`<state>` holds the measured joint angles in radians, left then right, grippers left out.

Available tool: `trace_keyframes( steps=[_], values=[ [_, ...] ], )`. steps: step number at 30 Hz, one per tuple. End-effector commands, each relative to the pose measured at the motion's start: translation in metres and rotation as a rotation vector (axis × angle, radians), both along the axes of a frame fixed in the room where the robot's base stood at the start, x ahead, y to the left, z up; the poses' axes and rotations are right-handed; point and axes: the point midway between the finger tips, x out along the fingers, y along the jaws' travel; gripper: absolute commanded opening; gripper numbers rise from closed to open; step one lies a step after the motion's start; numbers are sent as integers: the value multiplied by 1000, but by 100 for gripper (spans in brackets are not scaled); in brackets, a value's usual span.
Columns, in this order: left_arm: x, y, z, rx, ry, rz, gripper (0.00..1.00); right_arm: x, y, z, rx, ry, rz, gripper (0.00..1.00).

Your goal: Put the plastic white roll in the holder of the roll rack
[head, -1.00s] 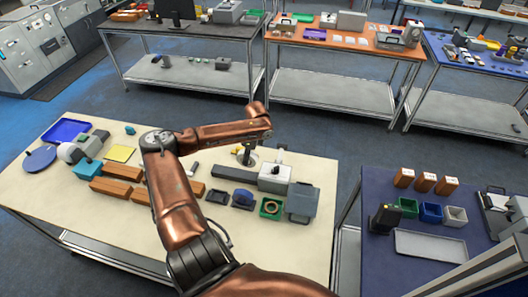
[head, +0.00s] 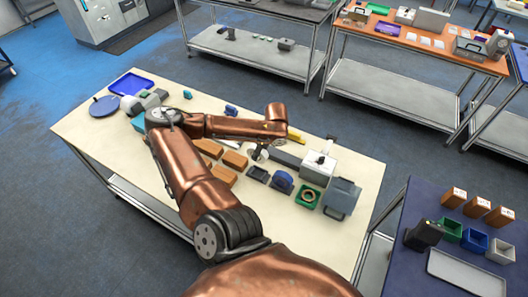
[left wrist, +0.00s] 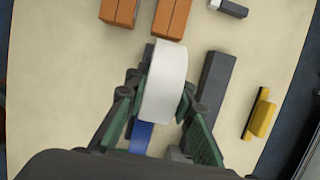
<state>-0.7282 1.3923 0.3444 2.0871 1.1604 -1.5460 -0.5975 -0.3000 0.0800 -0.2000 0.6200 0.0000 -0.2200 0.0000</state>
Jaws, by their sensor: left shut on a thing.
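My left gripper (head: 260,150) hangs over the middle of the cream table (head: 112,118), at the end of a copper-coloured arm. In the left wrist view the gripper (left wrist: 168,88) is shut on the white roll (left wrist: 166,78), with a finger on each side of it. The roll's curved side faces the wrist camera. In the head view the roll is a small white patch, partly hidden by the gripper. I cannot tell for certain which item is the roll rack. My right gripper is not in view.
Brown boxes (head: 235,160) lie left of the gripper and a dark grey bar (left wrist: 214,90) lies to its right. A yellow item (left wrist: 262,117) is beyond the bar. A white-and-grey machine (head: 318,165), a green tray (head: 308,196) and a blue item (head: 282,180) stand at the right.

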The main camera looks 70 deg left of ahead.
Motion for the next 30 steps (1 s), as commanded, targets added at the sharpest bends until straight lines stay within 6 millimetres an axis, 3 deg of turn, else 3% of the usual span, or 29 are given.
trace_keyframes(
  steps=[30],
  values=[
    [0, 0, -89, -2, -1, 1, 0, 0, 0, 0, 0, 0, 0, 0]
  ],
)
